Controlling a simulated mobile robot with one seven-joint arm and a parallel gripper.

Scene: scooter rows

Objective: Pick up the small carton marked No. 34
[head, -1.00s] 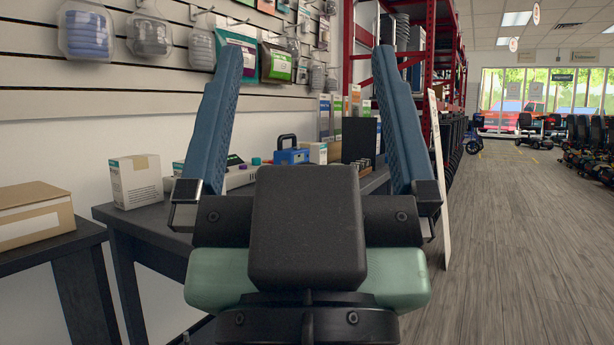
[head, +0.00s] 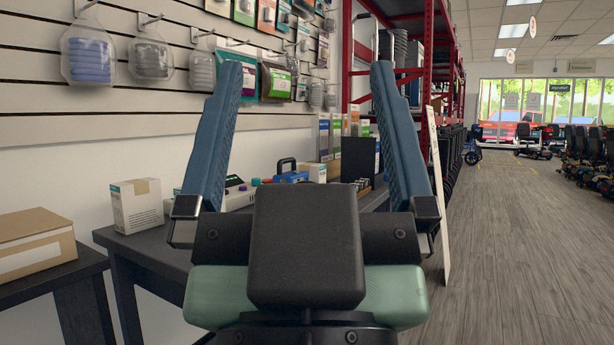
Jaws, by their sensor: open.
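My gripper (head: 300,75) is open, its two blue fingers spread wide and pointing up and away, with nothing between them. A small white carton with a teal top edge (head: 138,207) stands upright on the dark table, left of my gripper and apart from it. Another small whitish carton (head: 313,172) stands farther back on the table, seen between the fingers. Any number marking on these cartons is too small to read, so I cannot tell which is No. 34.
A brown cardboard box (head: 35,243) sits on a separate dark table at the left. Packaged goods hang on the slatted wall. A red rack (head: 433,75) stands behind; the wooden floor (head: 530,250) at right is clear.

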